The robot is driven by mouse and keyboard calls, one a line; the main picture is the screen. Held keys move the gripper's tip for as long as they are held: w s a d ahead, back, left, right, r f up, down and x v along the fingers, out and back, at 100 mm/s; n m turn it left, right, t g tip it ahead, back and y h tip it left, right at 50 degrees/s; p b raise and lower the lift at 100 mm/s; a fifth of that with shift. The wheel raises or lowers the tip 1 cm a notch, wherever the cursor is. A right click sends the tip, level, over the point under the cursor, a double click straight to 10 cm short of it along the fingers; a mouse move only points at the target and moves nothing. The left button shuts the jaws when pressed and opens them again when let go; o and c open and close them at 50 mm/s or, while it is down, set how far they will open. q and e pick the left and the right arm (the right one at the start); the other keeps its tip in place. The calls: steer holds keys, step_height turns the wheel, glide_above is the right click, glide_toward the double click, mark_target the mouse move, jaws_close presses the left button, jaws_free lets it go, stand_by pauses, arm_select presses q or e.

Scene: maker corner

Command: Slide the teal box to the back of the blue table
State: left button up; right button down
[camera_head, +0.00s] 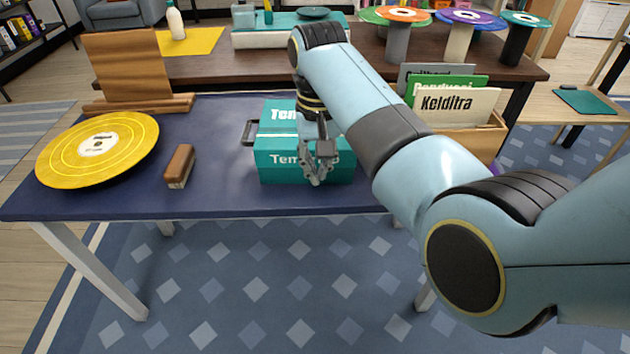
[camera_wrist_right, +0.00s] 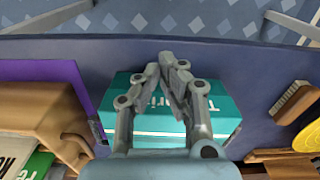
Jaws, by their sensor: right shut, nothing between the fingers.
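The teal box (camera_head: 280,165) with white lettering and a dark side handle sits on the blue table (camera_head: 222,195), near its front edge. It also shows in the right wrist view (camera_wrist_right: 215,97), below the gripper. My right gripper (camera_head: 319,178) is shut and empty in front of the box's front face in the head view. Its fingertips meet near the box's edge in the wrist view (camera_wrist_right: 170,62); I cannot tell whether they touch the box. The arm hides part of the box's top. My left gripper is not in view.
A yellow record (camera_head: 98,148) and a wooden brush (camera_head: 179,166) lie left of the box. A wooden stand (camera_head: 125,65) is at the back left. A record crate (camera_head: 480,140) stands close on the right. A brown bench (camera_head: 240,68) stands behind the table.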

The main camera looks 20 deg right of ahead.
mark_target(318, 207)
step_height(318, 207, down, 8)
steer(key=shift+w+r+b, duration=0.15)
steer(key=shift+r+b, duration=0.05)
steer(key=shift+b, duration=0.7)
steer(key=w, duration=0.1)
steer(key=w+b, duration=0.1)
steer(key=w, duration=0.1)
steer(key=shift+w+d+r, duration=0.15)
steer(key=shift+d, duration=0.2)
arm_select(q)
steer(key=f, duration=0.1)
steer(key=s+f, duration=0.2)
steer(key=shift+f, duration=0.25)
arm_select(e)
steer(key=shift+w+r, duration=0.15)
steer(key=shift+w, duration=0.05)
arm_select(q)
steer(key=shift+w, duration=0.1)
arm_select(e)
steer(key=shift+d, duration=0.15)
